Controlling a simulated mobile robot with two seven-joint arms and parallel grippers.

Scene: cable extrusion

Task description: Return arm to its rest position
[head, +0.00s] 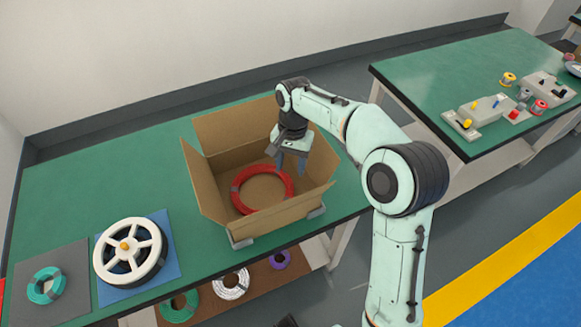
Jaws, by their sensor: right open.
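My right gripper (292,161) is open and points down inside the right part of an open cardboard box (215,207). Its fingers hold nothing. A red cable coil (238,198) lies flat on the box floor, to the left of the fingers and apart from them. My right arm reaches in from the lower right and bends over to the box. My left gripper does not show.
The box stands on a green table (70,178). At left are a white spool (130,252) on a blue mat and a green coil (46,285) on a grey mat. More coils lie on a shelf below. A second green table (440,75) with fixtures stands at right.

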